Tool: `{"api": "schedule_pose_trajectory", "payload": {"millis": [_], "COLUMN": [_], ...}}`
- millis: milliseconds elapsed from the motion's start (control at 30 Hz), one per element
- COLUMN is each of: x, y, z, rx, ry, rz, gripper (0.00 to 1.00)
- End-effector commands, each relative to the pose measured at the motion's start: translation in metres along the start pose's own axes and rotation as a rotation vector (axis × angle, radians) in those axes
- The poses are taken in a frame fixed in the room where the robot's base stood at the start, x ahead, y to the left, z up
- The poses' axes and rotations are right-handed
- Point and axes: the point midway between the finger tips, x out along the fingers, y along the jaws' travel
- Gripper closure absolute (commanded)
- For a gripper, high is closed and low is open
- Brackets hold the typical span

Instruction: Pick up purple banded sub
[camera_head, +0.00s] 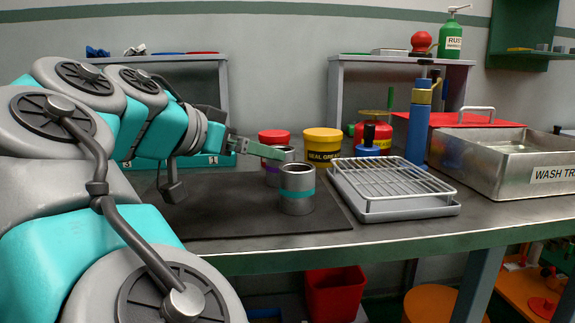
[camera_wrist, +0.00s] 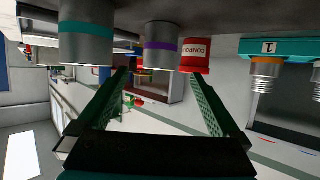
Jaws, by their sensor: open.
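The purple banded sub (camera_wrist: 160,46), a grey metal cylinder with a purple band, appears upside down near the top middle of the wrist view. In the head view, the purple banded sub (camera_head: 271,177) is partly hidden behind my gripper and a teal banded sub (camera_head: 297,194). My gripper (camera_wrist: 162,80) is open and empty. In the wrist view its fingers point toward the purple sub, which lies between their tips in the picture; contact cannot be told. In the head view my gripper (camera_head: 265,150) reaches in from the left at the sub's upper part.
The teal banded sub stands close in front on a dark mat (camera_head: 230,215). A red tub (camera_head: 274,137) and a yellow tub (camera_head: 322,146) stand behind. A wire rack on a tray (camera_head: 390,185) lies right, beside a metal wash tray (camera_head: 500,165). The mat's left front is clear.

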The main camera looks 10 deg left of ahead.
Motion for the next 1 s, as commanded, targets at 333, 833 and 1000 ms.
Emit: {"api": "schedule_pose_trajectory", "payload": {"millis": [333,833,1000], "x": [0.047,0.100,0.117], "y": [0.002,0.001,0.000], "z": [0.001,0.001,0.000], "rx": [0.000,0.000,0.000], "ry": [-0.003,-0.002,0.002], "rz": [0.005,0.004,-0.001], "gripper": [0.00,0.00,0.00]}}
